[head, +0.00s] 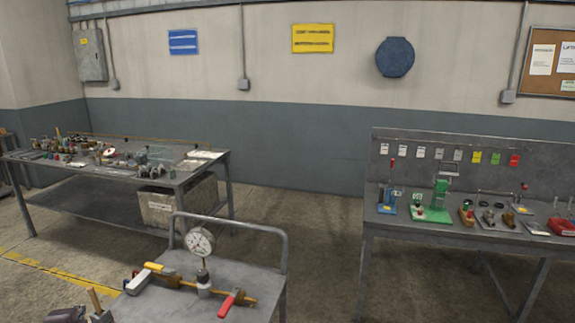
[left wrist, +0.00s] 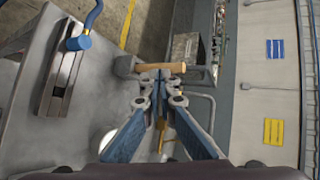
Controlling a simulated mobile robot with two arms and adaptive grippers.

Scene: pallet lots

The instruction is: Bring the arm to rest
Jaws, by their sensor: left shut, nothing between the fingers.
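My left gripper (left wrist: 159,76) shows in the left wrist view, its linkages running up to fingertips that meet. It is shut with nothing held between the fingers. Its tips overlap the wooden handle of a mallet (left wrist: 174,67) in the picture; I cannot tell how far apart they are. In the head view, the mallet's handle (head: 94,298) shows at the bottom left on a grey cart top. My right gripper is in neither view.
The cart (head: 180,308) carries a dial gauge (head: 199,241) and a red-handled tool (head: 231,303). A vise-like block (left wrist: 62,82) lies left in the left wrist view. A cluttered table (head: 100,210) stands left, a workbench (head: 400,227) right. Open floor (head: 325,240) lies between.

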